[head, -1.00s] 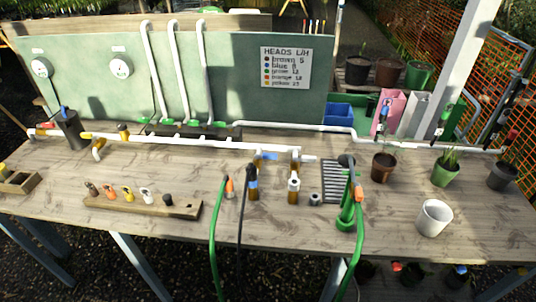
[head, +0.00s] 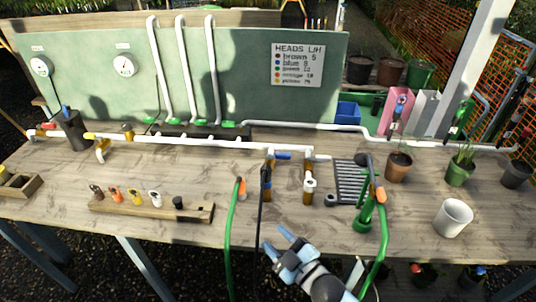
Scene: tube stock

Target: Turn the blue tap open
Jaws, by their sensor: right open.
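The blue tap (head: 282,155) sits on the white pipework near the middle of the table. Its blue lever looks roughly level, lying along the short cross pipe. My left gripper is out of view.
A green hose (head: 232,232) and a dark hose stand left of my gripper. A green stand (head: 364,212) with another hose is to the right. A wooden rack (head: 135,208) holds coloured heads. A white pot (head: 453,217) stands at the right.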

